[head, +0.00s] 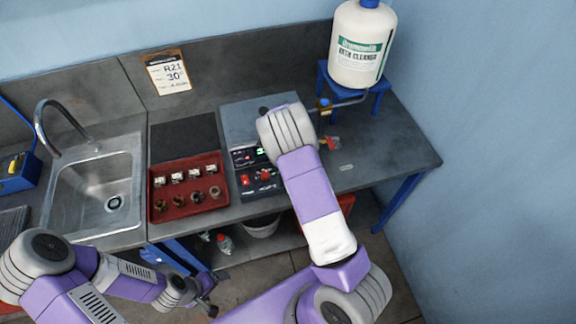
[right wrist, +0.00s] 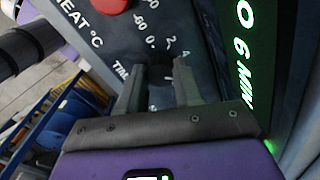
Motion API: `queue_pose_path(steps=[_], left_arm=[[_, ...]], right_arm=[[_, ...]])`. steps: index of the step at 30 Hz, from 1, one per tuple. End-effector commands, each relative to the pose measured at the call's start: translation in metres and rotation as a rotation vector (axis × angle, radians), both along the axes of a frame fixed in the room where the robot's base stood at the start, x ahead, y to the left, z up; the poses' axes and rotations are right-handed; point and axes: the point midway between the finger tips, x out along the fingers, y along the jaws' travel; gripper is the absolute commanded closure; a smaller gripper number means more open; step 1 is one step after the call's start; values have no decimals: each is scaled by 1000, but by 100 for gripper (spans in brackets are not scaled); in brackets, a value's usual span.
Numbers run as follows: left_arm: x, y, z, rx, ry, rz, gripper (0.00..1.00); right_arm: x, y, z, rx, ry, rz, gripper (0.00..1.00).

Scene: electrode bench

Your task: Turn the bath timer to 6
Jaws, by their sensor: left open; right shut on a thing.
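The bath, a grey box (head: 240,118) with a dark control panel, stands on the bench in the head view; my right arm covers part of it. In the right wrist view the dark timer knob (right wrist: 160,93) sits below the scale marks 0, 2 and 4, beside the partly hidden word "TIM". My right gripper (right wrist: 158,82) is shut on this knob, a finger on each side. The knob's pointer cannot be made out. A green display strip (right wrist: 243,55) reads "6 MIN" at its end. My left gripper (head: 208,298) is open and empty, low in front of the bench.
A red tray (head: 187,215) with several small parts stands left of the bath, then a sink (head: 92,190). A white bottle (head: 360,45) on a blue stand is at the back right. A card (head: 168,72) leans on the back wall. The bench's right end is mostly clear.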

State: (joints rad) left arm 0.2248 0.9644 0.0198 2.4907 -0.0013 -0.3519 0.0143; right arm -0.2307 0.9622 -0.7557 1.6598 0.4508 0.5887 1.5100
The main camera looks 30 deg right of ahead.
Motion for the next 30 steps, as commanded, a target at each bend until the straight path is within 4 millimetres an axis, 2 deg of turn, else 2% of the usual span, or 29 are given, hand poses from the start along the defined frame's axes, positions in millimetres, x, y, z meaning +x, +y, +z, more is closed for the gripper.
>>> queue_pose_path(steps=[3,4,9,19,30], left_arm=[[0,0,0,0,0,0,9],[0,0,0,0,0,0,9],[0,0,0,0,0,0,9],[0,0,0,0,0,0,9],[0,0,0,0,0,0,9]], right_arm=[[2,0,1,0,-6,1,97],[2,0,1,0,-6,1,63],[1,0,1,0,-4,2,41],[1,0,6,-1,-3,2,41],[-1,2,63,0,-5,3,41]])
